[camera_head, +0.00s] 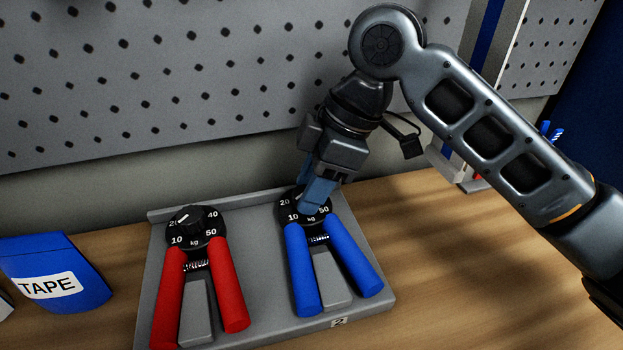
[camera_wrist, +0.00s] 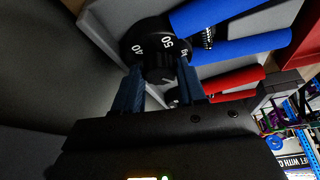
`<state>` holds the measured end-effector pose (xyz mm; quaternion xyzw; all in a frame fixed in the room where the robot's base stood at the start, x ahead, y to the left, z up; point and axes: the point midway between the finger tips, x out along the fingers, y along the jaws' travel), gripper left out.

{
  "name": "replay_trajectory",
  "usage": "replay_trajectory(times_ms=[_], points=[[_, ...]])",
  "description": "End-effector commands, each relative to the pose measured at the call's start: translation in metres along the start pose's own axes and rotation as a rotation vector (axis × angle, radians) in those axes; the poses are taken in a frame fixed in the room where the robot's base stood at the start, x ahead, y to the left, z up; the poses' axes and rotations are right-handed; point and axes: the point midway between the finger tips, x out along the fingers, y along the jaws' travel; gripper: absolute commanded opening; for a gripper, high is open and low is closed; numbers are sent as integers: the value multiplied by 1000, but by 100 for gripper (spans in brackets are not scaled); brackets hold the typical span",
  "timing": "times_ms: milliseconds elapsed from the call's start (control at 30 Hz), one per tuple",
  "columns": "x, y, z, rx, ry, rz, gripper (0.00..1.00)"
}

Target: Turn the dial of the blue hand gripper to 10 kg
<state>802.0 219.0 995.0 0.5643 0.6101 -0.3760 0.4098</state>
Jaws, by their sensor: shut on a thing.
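The blue hand gripper (camera_head: 345,257) lies on the right of a grey tray, handles toward the front. Its black dial (camera_head: 289,212) carries white numbers; 10, 20 and 50 show in the head view. My gripper (camera_head: 318,195) points down over this dial, its blue fingers shut on the knob. In the wrist view, the fingers (camera_wrist: 158,88) sit on both sides of the black knob (camera_wrist: 158,68), with 40 and 50 beside it. The pointer on this knob is hidden in the head view and cannot be read clearly in the wrist view.
A red hand gripper (camera_head: 229,290) with its own dial (camera_head: 196,226) lies left in the same grey tray (camera_head: 262,228). A blue tape box (camera_head: 55,275) stands farther left. A pegboard (camera_head: 150,80) rises behind. The wooden bench (camera_head: 450,260) is clear at right.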

Motion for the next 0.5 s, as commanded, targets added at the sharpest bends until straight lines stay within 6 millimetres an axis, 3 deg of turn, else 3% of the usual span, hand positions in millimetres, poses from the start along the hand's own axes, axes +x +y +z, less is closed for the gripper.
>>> replay_trajectory(times_ms=[500], points=[[1, 2, 1, -118, -2, -49, 10]])
